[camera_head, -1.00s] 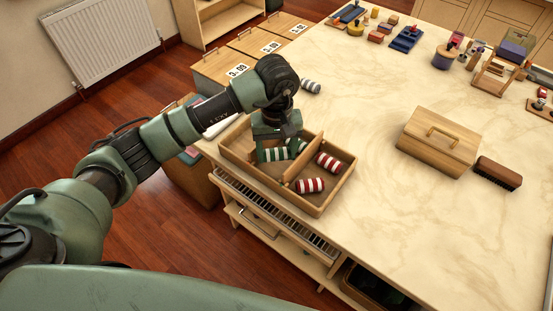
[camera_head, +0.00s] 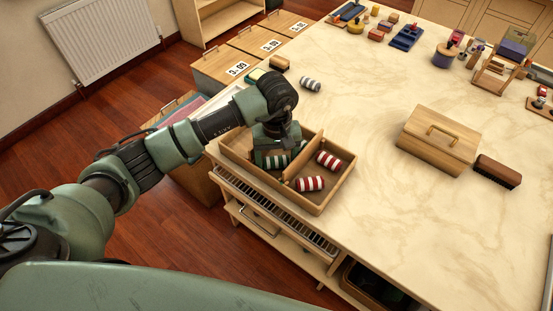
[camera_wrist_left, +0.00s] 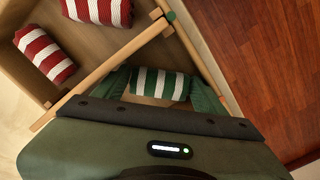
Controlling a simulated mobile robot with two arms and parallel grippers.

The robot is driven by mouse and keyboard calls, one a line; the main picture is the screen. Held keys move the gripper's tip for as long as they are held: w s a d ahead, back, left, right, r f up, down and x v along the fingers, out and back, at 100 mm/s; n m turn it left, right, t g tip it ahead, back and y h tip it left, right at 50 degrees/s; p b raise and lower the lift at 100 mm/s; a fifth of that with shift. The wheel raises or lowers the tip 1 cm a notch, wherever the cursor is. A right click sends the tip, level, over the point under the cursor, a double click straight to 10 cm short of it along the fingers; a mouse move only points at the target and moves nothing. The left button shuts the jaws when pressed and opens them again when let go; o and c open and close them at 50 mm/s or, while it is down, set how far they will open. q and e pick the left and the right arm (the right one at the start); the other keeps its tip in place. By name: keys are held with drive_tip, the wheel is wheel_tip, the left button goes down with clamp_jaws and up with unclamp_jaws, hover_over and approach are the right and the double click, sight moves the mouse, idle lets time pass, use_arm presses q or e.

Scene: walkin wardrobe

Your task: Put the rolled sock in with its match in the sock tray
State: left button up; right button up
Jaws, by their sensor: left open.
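The wooden sock tray (camera_head: 320,209) stands on the marble top, split by a divider. Two red-and-white rolled socks (camera_head: 310,184) lie in its right compartment; they also show in the wrist view (camera_wrist_left: 44,54). My left gripper (camera_head: 275,157) is open and down in the left compartment. A green-and-white rolled sock (camera_wrist_left: 160,84) lies there between its fingers; I cannot tell whether they touch it. In the head view the gripper hides most of this sock. A grey-and-white rolled sock (camera_head: 311,84) lies on the marble behind the tray. My right gripper is not in view.
A lidded wooden box (camera_head: 437,143) and a dark brush (camera_head: 497,172) stand right of the tray. Another brush (camera_head: 279,63) lies near the far left edge. Several small items crowd the back. The marble between tray and box is clear.

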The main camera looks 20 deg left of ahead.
sight(277, 159)
use_arm(q)
drive_tip(key=shift+r, duration=0.3)
wheel_tip(277, 159, up, 12)
drive_tip(key=b, duration=0.2)
drive_tip(key=shift+f, duration=0.15)
